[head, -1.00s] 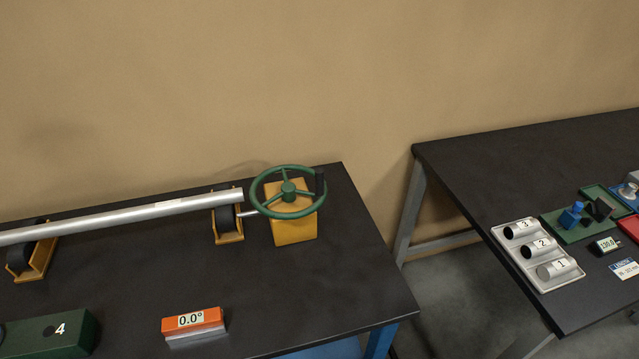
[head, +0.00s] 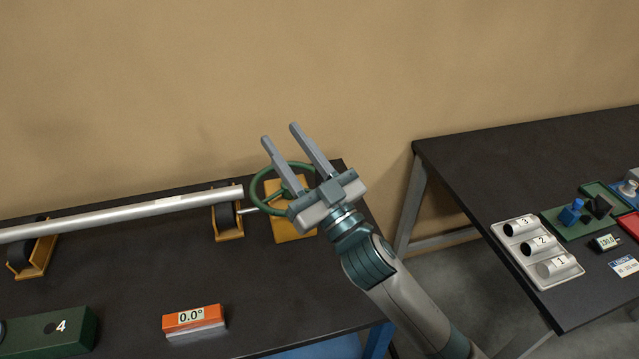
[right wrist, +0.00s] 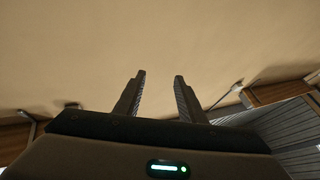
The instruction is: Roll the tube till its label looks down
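A long silver tube (head: 120,217) lies across rollers on the left table, with a pale label patch (head: 170,200) on its upper side near the right end. A green handwheel (head: 258,188) stands on a yellow block (head: 284,226) beside the tube's right end, joined to the roller by a shaft. My right gripper (head: 281,134) is open and empty, in front of the handwheel in the head view and hiding much of it, including its dark knob. The right wrist view shows its two fingers (right wrist: 160,80) apart with only wall between them. My left gripper is not in view.
An orange display (head: 194,320) reading 0.0° and a green box (head: 50,333) marked 4 stand at the table's front. The right table (head: 470,165) holds a tray (head: 548,283) with numbered cylinders. A gap separates the tables.

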